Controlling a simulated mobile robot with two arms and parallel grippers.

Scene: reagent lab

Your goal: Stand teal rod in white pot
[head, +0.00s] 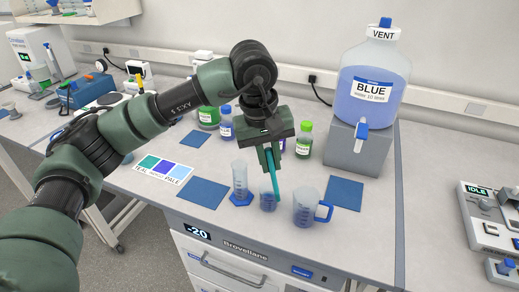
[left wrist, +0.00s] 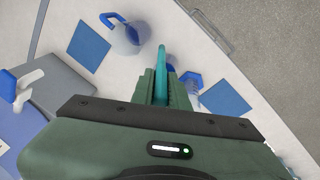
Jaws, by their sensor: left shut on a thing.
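My left gripper (head: 270,157) points down over the bench and is shut on the teal rod (head: 274,175). The rod hangs nearly upright, and its lower end is at a small pale translucent cup (head: 267,203). I cannot tell whether the tip is inside the cup or in front of it. In the left wrist view the rod (left wrist: 161,62) sticks out between the fingers. No vessel is clearly marked as the white pot; the small cup is a possible match. My right gripper is not in view.
A measuring cylinder (head: 240,180) with a blue foot stands left of the cup, a blue-handled jug (head: 304,209) right of it. Blue mats (head: 345,193) lie on both sides. Capped bottles (head: 304,140) stand behind, with a large BLUE carboy (head: 373,75) on a grey block (head: 353,150).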

